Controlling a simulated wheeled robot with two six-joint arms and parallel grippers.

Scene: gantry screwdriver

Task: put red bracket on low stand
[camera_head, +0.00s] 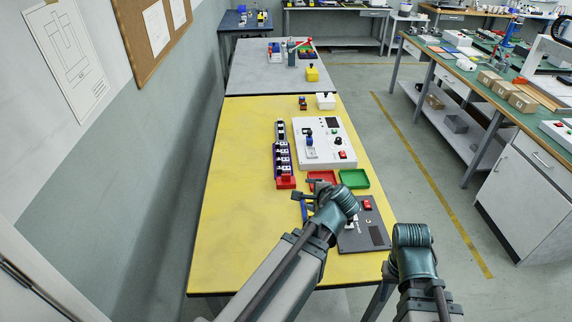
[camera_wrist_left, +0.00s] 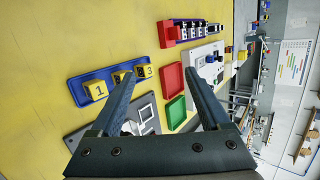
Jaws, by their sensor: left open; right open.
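I cannot single out a red bracket or a low stand for sure. A red block (camera_head: 367,204) sits on the dark panel (camera_head: 376,236) at the front of the yellow table, and a long rack with a red end (camera_head: 286,182) stands further back. My left gripper (camera_head: 306,190) is open above the table, left of the dark panel. In the left wrist view its open fingers (camera_wrist_left: 161,78) frame the red tray (camera_wrist_left: 166,82), with nothing between them. The right arm shows at the lower right of the head view, but its fingers are hidden.
A green tray (camera_head: 354,179) lies beside the red tray. Behind stands a white panel (camera_head: 325,152). A blue rack (camera_wrist_left: 84,92) holds yellow numbered blocks. A grey table (camera_head: 262,80) with a yellow block (camera_head: 312,74) stands beyond. The yellow table's left side is clear.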

